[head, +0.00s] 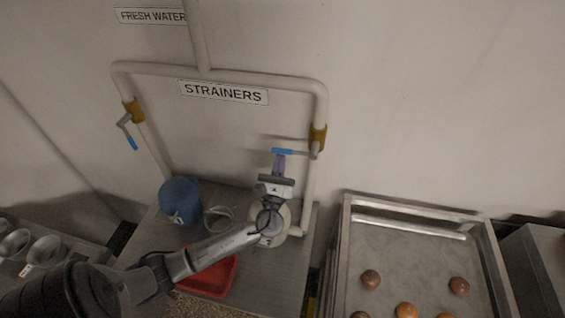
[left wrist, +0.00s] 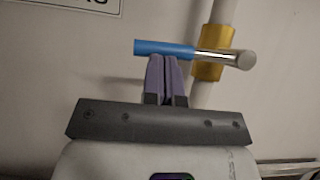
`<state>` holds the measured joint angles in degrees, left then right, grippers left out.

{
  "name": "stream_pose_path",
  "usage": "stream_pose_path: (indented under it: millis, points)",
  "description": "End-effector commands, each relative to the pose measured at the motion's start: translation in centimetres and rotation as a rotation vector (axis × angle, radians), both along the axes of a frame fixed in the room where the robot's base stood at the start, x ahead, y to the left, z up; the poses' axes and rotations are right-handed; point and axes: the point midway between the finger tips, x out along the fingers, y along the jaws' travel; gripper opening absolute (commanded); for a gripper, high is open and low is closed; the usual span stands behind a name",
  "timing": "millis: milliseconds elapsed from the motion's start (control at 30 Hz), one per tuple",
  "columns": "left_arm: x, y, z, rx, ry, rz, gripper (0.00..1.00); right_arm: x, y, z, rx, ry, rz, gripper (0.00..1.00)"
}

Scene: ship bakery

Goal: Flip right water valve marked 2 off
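The right valve has a brass body (head: 318,136) on the right white pipe. Its blue-gripped lever (head: 289,152) lies level, pointing left across the pipe. In the left wrist view the blue lever (left wrist: 165,49) runs across the top, its bare metal end at the brass body (left wrist: 211,52). My left gripper (head: 279,158) is just below the lever. Its two purple fingers (left wrist: 166,62) are together, with nothing seen between them. Their tips are at the lever's lower edge; I cannot tell whether they touch. No mark 2 is legible. My right gripper is not in view.
The left valve (head: 129,108) has a blue lever hanging down at a slant. A blue container (head: 181,200) and a red tray (head: 208,278) are on the metal table below. A large tray (head: 408,243) with several buns is at right. The wall above it is clear.

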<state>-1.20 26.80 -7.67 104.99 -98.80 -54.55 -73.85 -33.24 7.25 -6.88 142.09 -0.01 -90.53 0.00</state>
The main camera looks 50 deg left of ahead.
Motion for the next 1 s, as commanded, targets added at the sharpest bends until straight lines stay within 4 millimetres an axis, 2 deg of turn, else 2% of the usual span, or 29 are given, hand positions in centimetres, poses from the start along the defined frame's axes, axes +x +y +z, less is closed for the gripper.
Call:
stream_pose_path:
  millis: [200,767,1000]
  points:
    - [-0.1,0.2,0.6,0.046,0.035,0.0,0.0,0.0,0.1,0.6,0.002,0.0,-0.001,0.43]
    - [-0.1,0.2,0.7,0.058,0.046,0.0,0.0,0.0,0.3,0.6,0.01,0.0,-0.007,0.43]
    - [-0.2,-0.1,-0.7,0.057,0.047,-0.002,0.0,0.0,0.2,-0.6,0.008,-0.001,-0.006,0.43]
